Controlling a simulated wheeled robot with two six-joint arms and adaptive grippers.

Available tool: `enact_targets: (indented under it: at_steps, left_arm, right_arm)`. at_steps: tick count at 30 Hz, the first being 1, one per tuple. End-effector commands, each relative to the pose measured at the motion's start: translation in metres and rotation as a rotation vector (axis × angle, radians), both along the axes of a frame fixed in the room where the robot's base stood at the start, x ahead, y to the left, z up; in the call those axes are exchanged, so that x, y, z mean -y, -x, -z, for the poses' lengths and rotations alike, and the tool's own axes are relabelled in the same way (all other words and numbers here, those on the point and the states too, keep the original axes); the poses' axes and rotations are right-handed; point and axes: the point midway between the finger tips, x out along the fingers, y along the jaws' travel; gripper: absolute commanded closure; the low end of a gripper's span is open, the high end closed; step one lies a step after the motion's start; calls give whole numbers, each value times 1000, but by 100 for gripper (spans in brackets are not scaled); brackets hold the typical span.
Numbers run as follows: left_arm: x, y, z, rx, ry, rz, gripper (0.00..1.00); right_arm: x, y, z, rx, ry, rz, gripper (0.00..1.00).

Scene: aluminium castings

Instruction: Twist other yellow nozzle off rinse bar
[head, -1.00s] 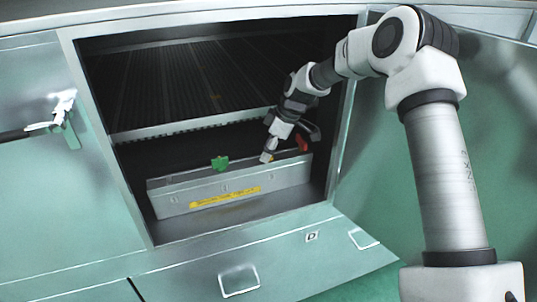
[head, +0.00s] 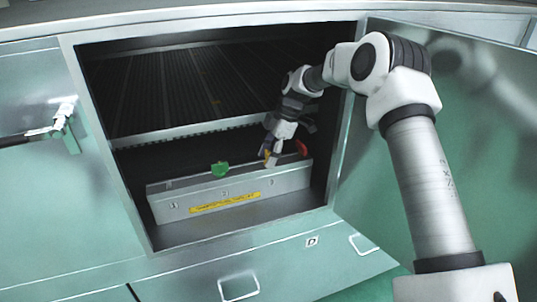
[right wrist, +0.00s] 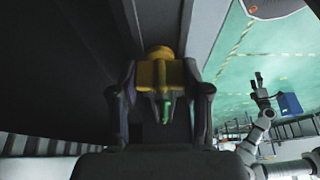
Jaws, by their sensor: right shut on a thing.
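The yellow nozzle (right wrist: 158,74) sits between the two fingers of my right gripper (right wrist: 160,92) in the right wrist view, and the fingers are shut on it. In the head view my right gripper (head: 270,158) reaches down at the right part of a long grey metal box (head: 285,181) in the open cabinet. Only a little yellow shows there. I cannot tell if the nozzle is still joined to the rinse bar, which I cannot make out clearly. A gripper (right wrist: 262,88), seemingly my left, is far off with spread fingers in the right wrist view.
A green piece (head: 220,170) stands at the box's top left of my gripper, and a red piece (head: 302,147) is close on its right. The cabinet's right frame (head: 345,140) is near my forearm. A dark ribbed rack (head: 180,90) lies behind and above.

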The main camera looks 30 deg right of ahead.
Motion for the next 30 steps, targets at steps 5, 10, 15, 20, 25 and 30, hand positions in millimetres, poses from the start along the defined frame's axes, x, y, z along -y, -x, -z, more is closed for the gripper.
enact_targets:
  at_steps: [5,10,15,20,25,30]
  left_arm:
    - [0,0,0,0,0,0,12]
    - [0,0,-2,0,0,0,12]
    - [0,0,-6,0,0,0,12]
    - [0,0,-10,0,0,0,12]
    - [0,0,-14,0,0,0,12]
    - [0,0,-18,0,0,0,12]
  right_arm:
    - [0,0,0,1,0,2,87]
    - [0,0,-3,1,0,3,87]
    - [0,0,-9,2,0,3,87]
    - [0,0,-13,1,0,3,87]
    - [0,0,-18,1,0,4,87]
    - [0,0,-23,1,0,4,87]
